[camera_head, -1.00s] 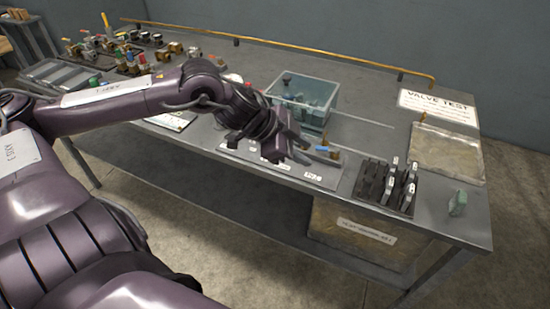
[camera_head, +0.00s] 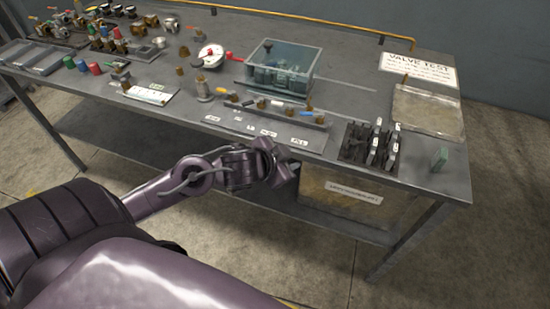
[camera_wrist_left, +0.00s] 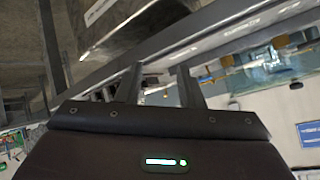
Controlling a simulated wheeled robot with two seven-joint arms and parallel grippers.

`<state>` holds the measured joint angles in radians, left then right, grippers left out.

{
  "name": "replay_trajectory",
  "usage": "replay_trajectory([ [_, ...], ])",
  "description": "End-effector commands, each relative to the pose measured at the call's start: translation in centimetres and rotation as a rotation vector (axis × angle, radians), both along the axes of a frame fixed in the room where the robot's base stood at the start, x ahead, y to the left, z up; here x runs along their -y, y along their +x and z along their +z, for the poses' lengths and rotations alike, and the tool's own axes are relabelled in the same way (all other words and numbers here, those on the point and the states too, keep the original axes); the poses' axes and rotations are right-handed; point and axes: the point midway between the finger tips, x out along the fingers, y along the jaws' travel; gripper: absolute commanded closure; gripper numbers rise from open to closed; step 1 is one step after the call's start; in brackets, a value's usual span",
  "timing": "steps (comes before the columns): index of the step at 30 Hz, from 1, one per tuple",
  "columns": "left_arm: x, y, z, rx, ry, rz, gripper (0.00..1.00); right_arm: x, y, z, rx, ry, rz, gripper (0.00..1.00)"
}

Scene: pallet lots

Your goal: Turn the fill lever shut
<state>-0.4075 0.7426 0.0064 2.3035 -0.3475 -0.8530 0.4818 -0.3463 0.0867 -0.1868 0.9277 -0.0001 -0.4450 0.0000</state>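The valve row (camera_head: 282,112) lies along the front of the bench, with small levers in orange (camera_head: 233,97) and blue (camera_head: 248,102) and brass fittings. White labels (camera_head: 268,133) stand before it, too small to read, so I cannot tell which lever is the fill lever. My left gripper (camera_head: 288,166) is in front of the bench's front edge, apart from the levers. Its two fingers (camera_wrist_left: 158,86) are spread with nothing between them. My right gripper is out of view.
A clear bin (camera_head: 284,62) stands behind the valve row, with a gauge (camera_head: 211,54) and a red handle to its left. A black rack (camera_head: 362,146) and a shallow tray (camera_head: 428,110) are at right. A box (camera_head: 340,200) sits under the bench.

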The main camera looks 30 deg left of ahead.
Motion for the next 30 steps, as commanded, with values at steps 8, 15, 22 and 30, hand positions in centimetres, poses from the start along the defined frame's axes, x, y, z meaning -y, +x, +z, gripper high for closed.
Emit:
replay_trajectory([
  [8, 0.3, -3.2, -4.2, -0.166, -0.035, 0.163, 0.66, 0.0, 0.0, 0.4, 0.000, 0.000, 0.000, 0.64],
  [15, 1.1, -5.9, -8.1, -0.321, -0.067, 0.244, 0.66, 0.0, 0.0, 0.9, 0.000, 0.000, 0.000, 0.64],
  [22, 1.7, -7.3, -11.3, -0.417, -0.089, 0.277, 0.66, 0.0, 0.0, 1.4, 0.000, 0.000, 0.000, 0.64],
  [30, 2.2, -8.1, -12.8, -0.461, -0.099, 0.287, 0.66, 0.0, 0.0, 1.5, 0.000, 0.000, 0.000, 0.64],
])
